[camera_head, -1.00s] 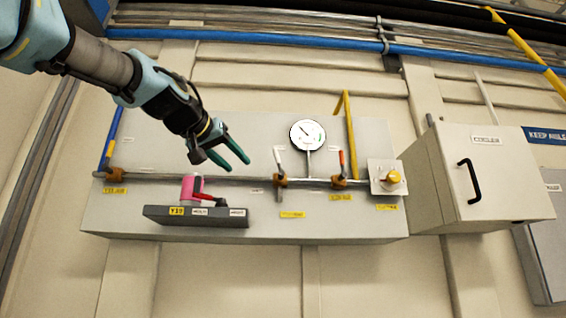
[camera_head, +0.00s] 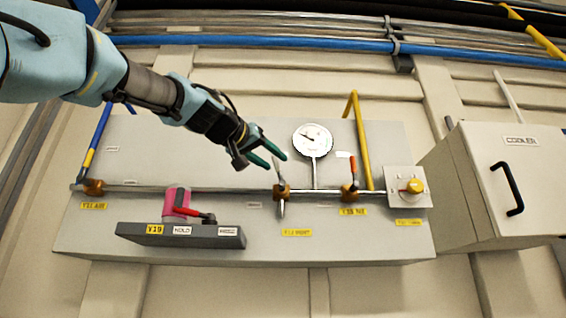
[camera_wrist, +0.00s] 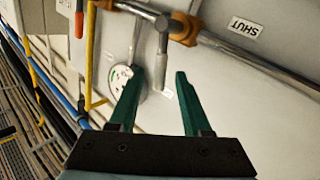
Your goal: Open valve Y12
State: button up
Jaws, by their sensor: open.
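A brass valve (camera_head: 282,191) sits on the horizontal pipe mid-panel, above a small yellow tag that seems to read Y12 VENT. Its grey lever (camera_head: 278,174) stands across the pipe. In the wrist view the brass body (camera_wrist: 184,30) is at the top and the grey lever (camera_wrist: 161,72) points down, near a SHUT label (camera_wrist: 245,27). My gripper (camera_head: 277,162) is open, its green fingers at the lever's upper end. In the wrist view my gripper (camera_wrist: 158,78) has the lever's end between its fingertips in the picture; I cannot tell the depth or any contact.
A round gauge (camera_head: 313,138) stands close right of the lever. A grey shelf (camera_head: 180,234) with a pink-and-red item (camera_head: 177,202) juts out lower left.

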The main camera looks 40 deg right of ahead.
jog(key=shift+p+x, duration=0.9)
jog(key=shift+x, duration=1.8)
jog(key=shift+c, duration=0.3)
grip_shut()
